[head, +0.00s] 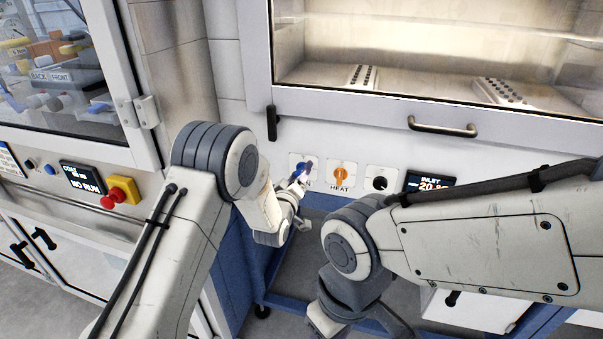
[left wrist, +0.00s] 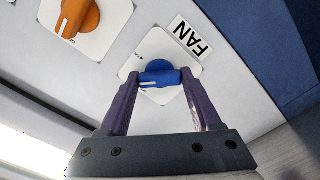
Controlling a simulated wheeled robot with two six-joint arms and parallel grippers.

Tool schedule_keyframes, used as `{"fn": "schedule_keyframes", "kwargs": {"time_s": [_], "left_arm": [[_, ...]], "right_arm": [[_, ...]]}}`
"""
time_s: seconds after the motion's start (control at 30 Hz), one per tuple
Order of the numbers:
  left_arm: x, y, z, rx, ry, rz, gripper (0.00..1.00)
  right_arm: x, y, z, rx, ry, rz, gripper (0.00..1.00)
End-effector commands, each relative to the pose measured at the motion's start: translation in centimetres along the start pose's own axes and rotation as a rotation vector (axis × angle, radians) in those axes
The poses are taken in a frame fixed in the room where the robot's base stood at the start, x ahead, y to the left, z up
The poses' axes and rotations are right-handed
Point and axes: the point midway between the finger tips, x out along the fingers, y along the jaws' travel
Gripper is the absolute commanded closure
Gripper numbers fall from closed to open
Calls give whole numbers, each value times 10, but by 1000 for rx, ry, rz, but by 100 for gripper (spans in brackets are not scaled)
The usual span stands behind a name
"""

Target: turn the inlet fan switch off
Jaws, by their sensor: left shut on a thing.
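The inlet fan switch is a blue rotary knob (left wrist: 160,76) on a white square plate, with a FAN label (left wrist: 190,37) beside it in the left wrist view. The knob's white line points toward the left finger. My right gripper (head: 325,322) hangs low at the bottom of the head view, partly cut off, and its fingers are unclear.
An orange HEAT knob (head: 341,176) sits right of the fan switch, then a black socket-like knob (head: 380,183) and an INLET display (head: 430,184). A door handle (head: 442,127) is above. A red emergency button (head: 109,202) is at the left. My right arm crosses the panel's right side.

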Motion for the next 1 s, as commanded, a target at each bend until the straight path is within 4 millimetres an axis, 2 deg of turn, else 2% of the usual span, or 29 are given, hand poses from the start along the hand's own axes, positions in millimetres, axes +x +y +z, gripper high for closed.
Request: {"fn": "schedule_keyframes", "kwargs": {"time_s": [0.4,0.6,0.63,0.7,1.0], "left_arm": [[-1,-4,4,-534,-2,-2,100],[-1,-2,3,-740,-2,-3,100],[-1,-1,2,-734,-3,-4,24],[-1,-1,2,-732,-2,-4,0],[-4,-1,1,-729,-1,-2,0]], "right_arm": [[36,3,2,0,0,0,50],[45,3,2,0,0,0,50],[42,3,2,0,0,0,50],[42,3,2,0,0,0,50],[43,3,2,0,0,0,50]]}}
